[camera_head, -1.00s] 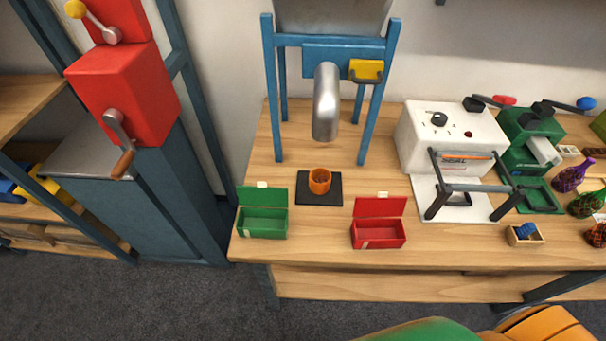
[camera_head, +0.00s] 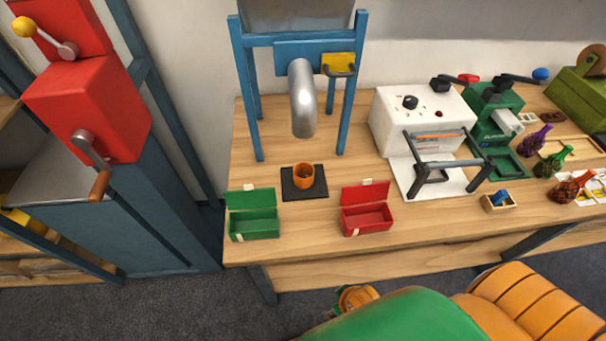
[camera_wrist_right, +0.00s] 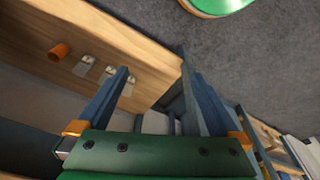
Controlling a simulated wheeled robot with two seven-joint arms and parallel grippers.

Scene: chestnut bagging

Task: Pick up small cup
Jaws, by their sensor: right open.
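The small orange cup (camera_head: 303,176) stands upright on a black mat (camera_head: 289,193) under the silver spout of a blue-framed dispenser. Its contents are not clear. In the right wrist view my right gripper (camera_wrist_right: 162,78) is open, its two dark blue fingers spread wide with nothing seen between them. An orange cylinder (camera_wrist_right: 59,52) lies far off on a wooden surface there; I cannot tell whether it is the cup. In the head view, green and orange parts of my own body show at the bottom, away from the cup. My left gripper is out of view.
An open green box (camera_head: 254,224) and an open red box (camera_head: 367,217) stand in front of the mat. The blue dispenser frame (camera_head: 343,110) rises behind the cup. A white machine (camera_head: 390,120) is to the right. A red machine (camera_head: 95,110) stands at the left.

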